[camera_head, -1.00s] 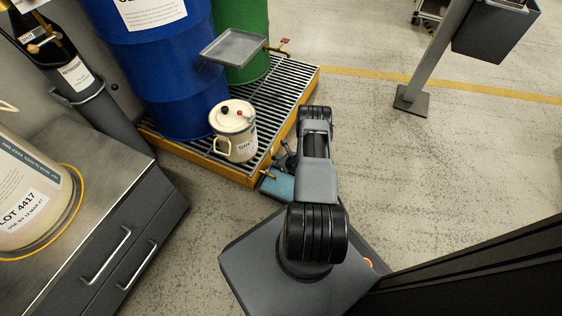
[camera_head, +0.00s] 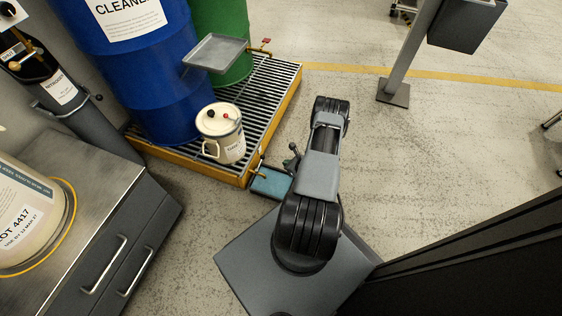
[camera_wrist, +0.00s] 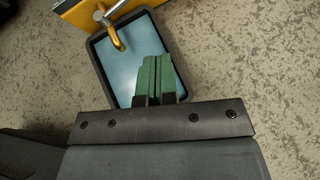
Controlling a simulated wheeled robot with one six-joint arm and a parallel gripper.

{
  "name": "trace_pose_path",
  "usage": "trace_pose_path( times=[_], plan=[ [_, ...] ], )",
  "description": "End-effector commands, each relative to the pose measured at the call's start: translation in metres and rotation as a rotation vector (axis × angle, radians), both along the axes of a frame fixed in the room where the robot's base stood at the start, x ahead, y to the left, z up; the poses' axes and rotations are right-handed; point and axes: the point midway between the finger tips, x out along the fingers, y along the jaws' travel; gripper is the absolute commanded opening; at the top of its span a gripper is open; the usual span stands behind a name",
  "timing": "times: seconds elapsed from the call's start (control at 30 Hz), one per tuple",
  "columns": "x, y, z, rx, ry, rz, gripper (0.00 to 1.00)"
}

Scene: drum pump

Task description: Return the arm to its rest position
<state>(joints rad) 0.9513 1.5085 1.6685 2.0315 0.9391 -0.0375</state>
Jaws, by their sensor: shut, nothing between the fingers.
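My gripper (camera_wrist: 155,78) shows in the wrist view, with its green fingers together and nothing between them. The fingers appear over a blue-surfaced, dark-rimmed tray (camera_wrist: 103,72) on the floor. In the head view my arm rises from its base and leans away from the camera.
A yellow-edged grated pallet (camera_head: 283,95) holds a blue drum (camera_head: 150,90), a green drum (camera_head: 222,25) and a cream lidded can (camera_head: 222,135). The blue tray (camera_head: 270,183) lies at its front corner. A drawer cabinet (camera_head: 120,235) stands left.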

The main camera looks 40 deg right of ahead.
Motion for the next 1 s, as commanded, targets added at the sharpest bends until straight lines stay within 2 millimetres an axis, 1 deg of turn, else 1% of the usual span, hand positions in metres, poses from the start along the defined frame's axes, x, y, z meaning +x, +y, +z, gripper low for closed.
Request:
trace_pose_path(
  times=[0.03, 0.2, 0.4, 0.47, 0.53, 0.57, 0.67, 0.7, 0.77, 0.8, 0.87, 0.9, 0.97, 1.0],
  plan=[
    [-0.004, -0.002, 0.005, 0.0, 0.0, -0.002, 0.0],
    [-0.011, -0.004, 0.009, 0.0, 0.0, -0.003, 0.0],
    [-0.011, -0.005, 0.011, -0.001, -0.001, 0.001, 0.0],
    [-0.008, -0.005, 0.019, -0.008, -0.007, 0.017, 0.0],
    [0.001, -0.003, 0.038, -0.024, -0.018, 0.06, 0.0],
    [0.006, -0.001, 0.051, -0.034, -0.025, 0.09, 0.0],
    [0.028, 0.008, 0.108, -0.085, -0.058, 0.227, 0.0],
    [0.038, 0.015, 0.136, -0.11, -0.074, 0.3, 0.0],
    [0.053, 0.027, 0.182, -0.155, -0.097, 0.419, 0.0],
    [0.061, 0.038, 0.213, -0.186, -0.113, 0.503, 0.0],
    [0.07, 0.055, 0.258, -0.235, -0.135, 0.628, 0.0],
    [0.075, 0.067, 0.288, -0.267, -0.149, 0.711, 0.0],
    [0.08, 0.086, 0.333, -0.322, -0.168, 0.84, 0.0],
    [0.081, 0.1, 0.363, -0.36, -0.181, 0.926, 0.0]
  ],
)
